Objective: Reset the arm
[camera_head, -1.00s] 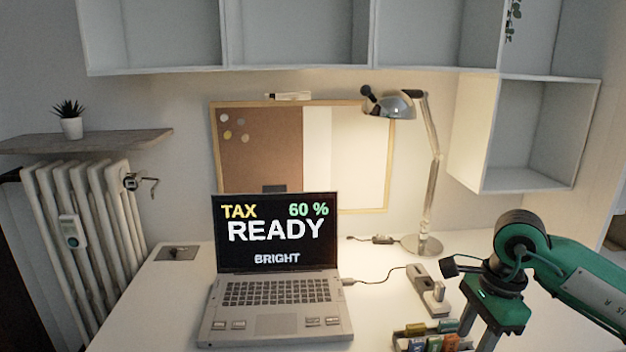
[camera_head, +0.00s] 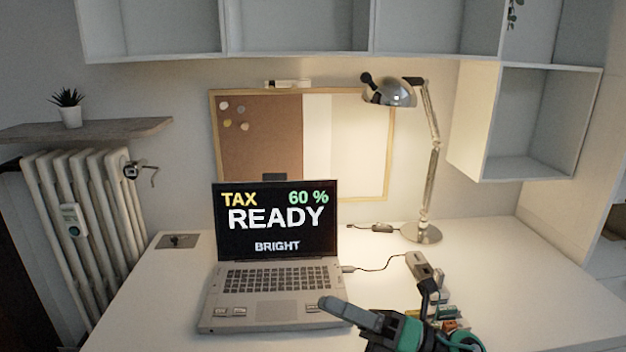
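My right gripper (camera_head: 335,306) is at the bottom of the picture, right of centre. It is seen from the side, with grey fingers pointing left over the front right corner of the laptop (camera_head: 262,311) in the picture. I cannot tell whether it touches the laptop. The fingers overlap, so their gap does not show. Nothing is visible held in it. The wrist, green and black, hides part of the desk front. My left gripper is not in view.
The open laptop stands on the white desk (camera_head: 540,290). A cable runs to a small grey hub (camera_head: 418,265). Small coloured items (camera_head: 447,322) lie partly hidden behind my wrist. A metal lamp (camera_head: 424,234) stands behind. The desk's right side is clear.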

